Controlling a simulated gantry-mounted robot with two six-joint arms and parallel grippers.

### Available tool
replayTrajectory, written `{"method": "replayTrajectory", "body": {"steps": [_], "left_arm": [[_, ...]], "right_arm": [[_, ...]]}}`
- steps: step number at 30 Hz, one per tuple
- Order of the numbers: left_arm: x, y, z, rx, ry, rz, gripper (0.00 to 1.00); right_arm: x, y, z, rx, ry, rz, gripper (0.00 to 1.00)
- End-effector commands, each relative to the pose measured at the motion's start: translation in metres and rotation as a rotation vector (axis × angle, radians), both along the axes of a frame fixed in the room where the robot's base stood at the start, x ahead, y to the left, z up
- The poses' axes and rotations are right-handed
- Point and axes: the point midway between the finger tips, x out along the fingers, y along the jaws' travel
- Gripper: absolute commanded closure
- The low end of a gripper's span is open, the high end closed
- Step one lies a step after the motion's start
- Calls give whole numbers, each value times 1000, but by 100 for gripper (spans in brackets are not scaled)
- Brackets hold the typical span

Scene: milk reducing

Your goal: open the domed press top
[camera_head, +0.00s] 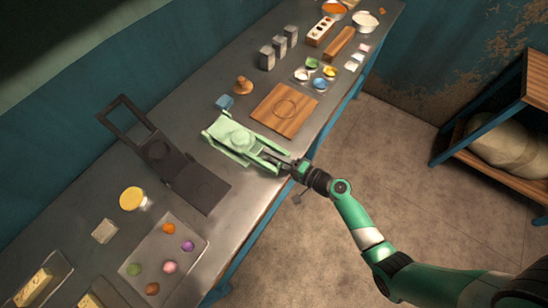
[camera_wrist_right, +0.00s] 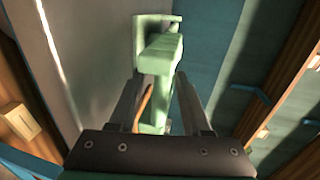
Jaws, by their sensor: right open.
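A pale green press (camera_head: 232,136) lies on the grey bench, its top lying flat over the base with a round domed shape in its middle. Its arms or handle reach toward the bench's front edge. My right gripper (camera_head: 284,164) is at that front end. In the right wrist view its two fingers (camera_wrist_right: 158,103) are apart, one on each side of a green bar (camera_wrist_right: 158,58) of the press. Gaps show beside the bar, and I cannot tell whether either finger touches it. My left gripper is not in view.
A dark hinged press (camera_head: 190,182) stands open to the left. A wooden board (camera_head: 270,121) lies just right of the green press, with a wooden knob-like piece (camera_head: 243,86) behind. A tray of coloured balls (camera_head: 152,256) is at the front left. The floor before the bench is clear.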

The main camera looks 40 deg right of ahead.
Motion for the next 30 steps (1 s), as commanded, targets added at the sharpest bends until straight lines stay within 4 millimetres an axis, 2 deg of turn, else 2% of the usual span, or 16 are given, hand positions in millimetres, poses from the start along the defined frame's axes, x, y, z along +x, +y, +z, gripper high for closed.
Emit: {"method": "replayTrajectory", "body": {"steps": [7,15,30], "left_arm": [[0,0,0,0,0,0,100],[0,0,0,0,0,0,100],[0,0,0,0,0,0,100]], "right_arm": [[1,0,0,0,0,0,53],[1,0,0,0,0,0,100],[1,0,0,0,0,0,100]]}}
